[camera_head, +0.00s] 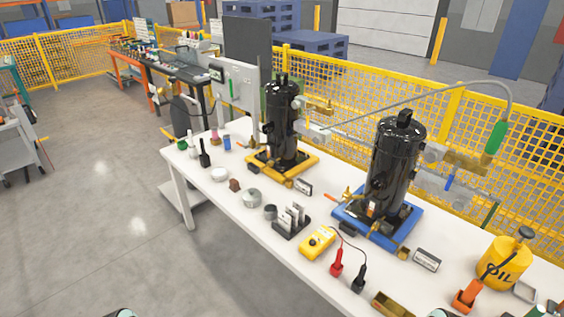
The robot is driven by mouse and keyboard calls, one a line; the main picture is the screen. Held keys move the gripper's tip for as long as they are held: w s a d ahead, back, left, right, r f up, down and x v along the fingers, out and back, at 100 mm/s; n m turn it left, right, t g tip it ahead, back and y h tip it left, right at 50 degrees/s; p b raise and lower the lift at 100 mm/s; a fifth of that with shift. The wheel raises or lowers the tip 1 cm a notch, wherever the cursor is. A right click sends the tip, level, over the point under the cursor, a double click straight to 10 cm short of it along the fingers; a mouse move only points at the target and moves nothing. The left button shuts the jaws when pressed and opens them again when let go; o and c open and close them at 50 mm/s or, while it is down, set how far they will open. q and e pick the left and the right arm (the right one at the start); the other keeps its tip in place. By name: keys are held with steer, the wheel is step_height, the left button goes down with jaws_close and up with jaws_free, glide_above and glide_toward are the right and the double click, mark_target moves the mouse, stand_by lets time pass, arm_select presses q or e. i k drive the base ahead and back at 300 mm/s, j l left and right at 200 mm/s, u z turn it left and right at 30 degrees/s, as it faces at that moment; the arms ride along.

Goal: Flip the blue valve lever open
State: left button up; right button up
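A small blue lever (449,183) hangs down below a brass valve (463,162) to the right of the right-hand black compressor (396,165). The lever is small in this view, so its exact angle is hard to tell. A grey hose (420,98) arcs over the compressors and ends in a green handle or sleeve (495,137) just above the brass valve. The right compressor stands upright on a blue base (350,222). Only small rounded pieces, probably of my own arms, show at the bottom edge. Neither gripper is in view, and both are away from the lever.
The white table (235,205) holds a second black compressor (283,125) on a yellow base, a yellow meter (317,242) with red and black probes, and a yellow oil can (502,262). Yellow mesh fencing (350,100) runs behind the table. Open floor lies at the left.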

mark_target(456, 167)
steer(key=z, duration=1.25)
